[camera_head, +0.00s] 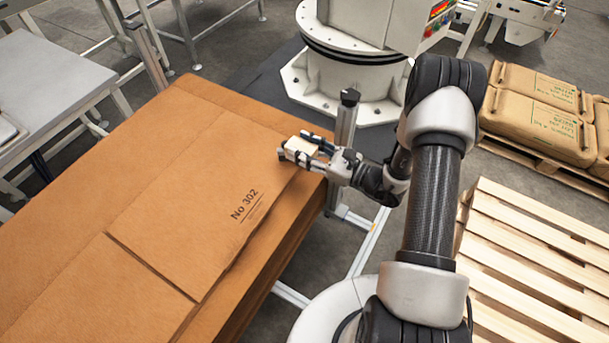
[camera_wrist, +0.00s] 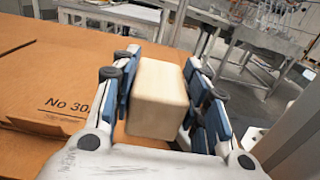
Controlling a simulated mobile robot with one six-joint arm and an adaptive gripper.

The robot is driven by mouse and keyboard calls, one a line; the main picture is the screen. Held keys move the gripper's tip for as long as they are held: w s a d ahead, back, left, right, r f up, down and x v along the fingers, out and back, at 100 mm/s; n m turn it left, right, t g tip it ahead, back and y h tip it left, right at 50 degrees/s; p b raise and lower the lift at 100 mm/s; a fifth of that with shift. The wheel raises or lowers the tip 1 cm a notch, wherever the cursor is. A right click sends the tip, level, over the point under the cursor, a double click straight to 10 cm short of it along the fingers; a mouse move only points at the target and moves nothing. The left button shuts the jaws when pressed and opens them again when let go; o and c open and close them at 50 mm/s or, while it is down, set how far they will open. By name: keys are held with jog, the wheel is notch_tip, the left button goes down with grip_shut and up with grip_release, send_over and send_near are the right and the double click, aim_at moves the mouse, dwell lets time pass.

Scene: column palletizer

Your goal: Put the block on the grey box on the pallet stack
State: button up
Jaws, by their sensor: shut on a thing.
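The block (camera_head: 301,146) is pale cream with rounded edges. My gripper (camera_head: 306,149) is shut on it, and it also shows between the blue finger pads in the wrist view (camera_wrist: 158,98). My gripper holds the block at the right edge of a stack of large brown cardboard sheets (camera_head: 150,220) marked "No 302". How far the block is above the cardboard is hard to tell. No grey box is clearly recognisable; a grey flat-topped table (camera_head: 45,70) stands at the upper left. At the right, a pallet (camera_head: 545,160) bears brown sacks (camera_head: 540,112).
An empty wooden pallet (camera_head: 530,265) lies at the lower right. A white round machine base (camera_head: 345,75) stands at the back. A metal post (camera_head: 346,120) rises close behind my gripper. The cardboard top is clear to the left.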

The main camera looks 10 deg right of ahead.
notch_tip(320, 180, down, 11)
jog(key=b, duration=0.3)
jog(key=shift+w, duration=0.1)
jog(key=shift+f+b, duration=0.5)
jog(key=shift+f, duration=0.05)
jog(key=o, duration=1.1)
jog(key=shift+r, duration=0.15)
